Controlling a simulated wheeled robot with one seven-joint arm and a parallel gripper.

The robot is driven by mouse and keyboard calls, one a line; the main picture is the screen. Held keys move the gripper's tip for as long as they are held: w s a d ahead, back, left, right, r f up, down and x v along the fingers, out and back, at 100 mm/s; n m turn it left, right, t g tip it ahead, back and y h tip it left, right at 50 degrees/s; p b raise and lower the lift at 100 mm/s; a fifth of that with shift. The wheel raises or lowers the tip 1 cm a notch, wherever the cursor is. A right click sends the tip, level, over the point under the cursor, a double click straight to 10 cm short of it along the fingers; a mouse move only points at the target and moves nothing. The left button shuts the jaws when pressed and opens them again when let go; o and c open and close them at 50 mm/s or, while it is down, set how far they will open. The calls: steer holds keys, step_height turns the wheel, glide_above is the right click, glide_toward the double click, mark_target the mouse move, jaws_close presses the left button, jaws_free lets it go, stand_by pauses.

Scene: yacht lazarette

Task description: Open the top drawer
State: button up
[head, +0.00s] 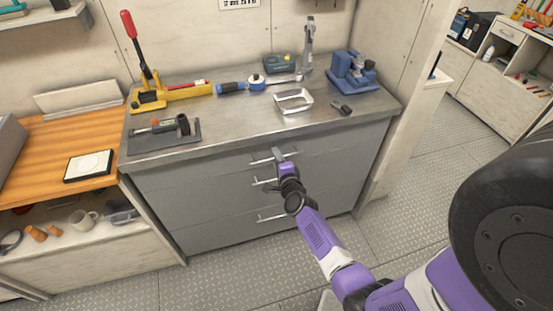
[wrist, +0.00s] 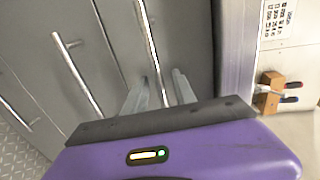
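A grey cabinet (head: 200,207) under a steel worktop has three stacked drawers, all closed flush. The top drawer (head: 205,175) has a horizontal silver bar handle (head: 259,161). My gripper (head: 277,154) is at the right part of that handle, fingers toward the drawer front. In the wrist view my gripper (wrist: 160,88) has its two fingers apart. The top handle (wrist: 147,38) runs in between them, with a gap visible to the fingers. Whether either finger touches the bar is hard to tell. The middle handle (wrist: 78,75) lies to the left in that view.
The bottom handle (head: 271,217) is below. The worktop (head: 235,122) holds a yellow lever tool (head: 165,97), a metal tray (head: 293,101) and a blue vise (head: 352,72). A wooden bench (head: 45,140) stands at left. The floor in front is clear.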

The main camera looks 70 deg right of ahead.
jaws_close()
stand_by(1.4)
